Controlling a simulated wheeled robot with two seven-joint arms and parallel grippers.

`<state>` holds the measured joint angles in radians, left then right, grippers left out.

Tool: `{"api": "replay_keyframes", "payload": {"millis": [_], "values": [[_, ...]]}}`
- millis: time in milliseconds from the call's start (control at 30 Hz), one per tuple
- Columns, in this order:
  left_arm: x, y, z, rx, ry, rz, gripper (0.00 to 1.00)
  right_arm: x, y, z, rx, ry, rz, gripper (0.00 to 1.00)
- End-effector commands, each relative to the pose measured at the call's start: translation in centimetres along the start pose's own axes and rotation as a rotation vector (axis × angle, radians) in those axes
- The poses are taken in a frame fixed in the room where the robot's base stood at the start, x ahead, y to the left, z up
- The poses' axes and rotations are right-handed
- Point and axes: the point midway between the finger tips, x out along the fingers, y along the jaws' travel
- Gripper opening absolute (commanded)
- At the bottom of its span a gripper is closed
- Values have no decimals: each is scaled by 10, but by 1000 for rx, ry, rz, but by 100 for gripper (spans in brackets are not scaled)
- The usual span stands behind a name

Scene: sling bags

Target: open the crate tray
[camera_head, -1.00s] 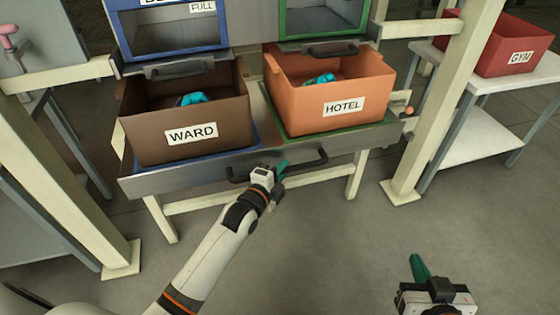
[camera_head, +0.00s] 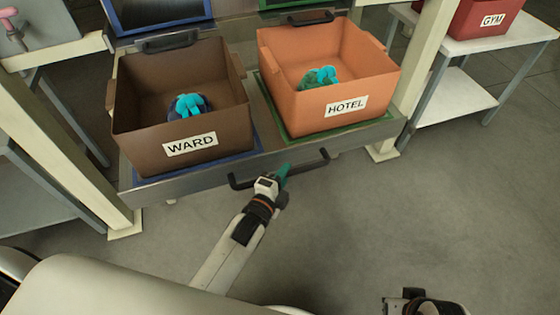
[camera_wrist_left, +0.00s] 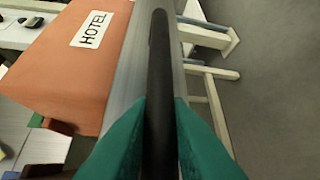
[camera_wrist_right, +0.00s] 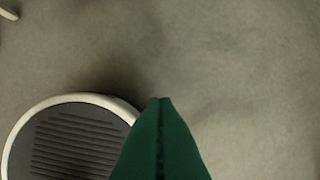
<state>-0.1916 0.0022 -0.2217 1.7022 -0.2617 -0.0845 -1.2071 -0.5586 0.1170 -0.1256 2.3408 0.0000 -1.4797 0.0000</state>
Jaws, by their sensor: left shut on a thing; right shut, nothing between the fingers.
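The crate tray (camera_head: 195,182) is a grey metal drawer with a long dark handle (camera_head: 311,167) on its front, and it stands pulled out from the frame. On it sit a brown WARD crate (camera_head: 135,148) on a blue-edged mat and an orange HOTEL crate (camera_head: 300,105) on a green-edged mat. My left gripper (camera_head: 283,172) is shut on the handle. In the left wrist view the green fingers (camera_wrist_left: 160,120) press on both sides of the dark bar (camera_wrist_left: 158,60). My right gripper (camera_wrist_right: 160,105) is shut and empty above the floor, away from the tray.
Sling bags in blue and teal lie inside the WARD crate (camera_head: 190,106) and the HOTEL crate (camera_head: 318,78). Cream posts (camera_head: 428,45) flank the tray. A side table (camera_head: 500,40) bears a red GYM crate (camera_head: 480,18). The floor in front is clear.

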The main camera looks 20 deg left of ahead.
Motion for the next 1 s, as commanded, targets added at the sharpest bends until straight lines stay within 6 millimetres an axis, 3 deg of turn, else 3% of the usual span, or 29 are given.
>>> {"api": "replay_keyframes", "payload": {"millis": [200, 567, 600, 700, 1000], "values": [[-8, -4, 8, -1, 0, -5, 0, 16, 1, -1, -1, 7, 2, 0], [-8, -4, 9, -1, -1, -4, 0, 18, 1, -2, -1, 9, 2, 0], [-8, -4, 9, -1, -1, -4, 19, 18, 1, -2, -1, 9, 2, 0], [-8, -4, 8, -1, 0, -4, 36, 18, 1, -2, -1, 9, 2, 0], [-9, -3, 8, 0, 0, -1, 38, 18, 1, -2, -1, 9, 1, 0]]}}
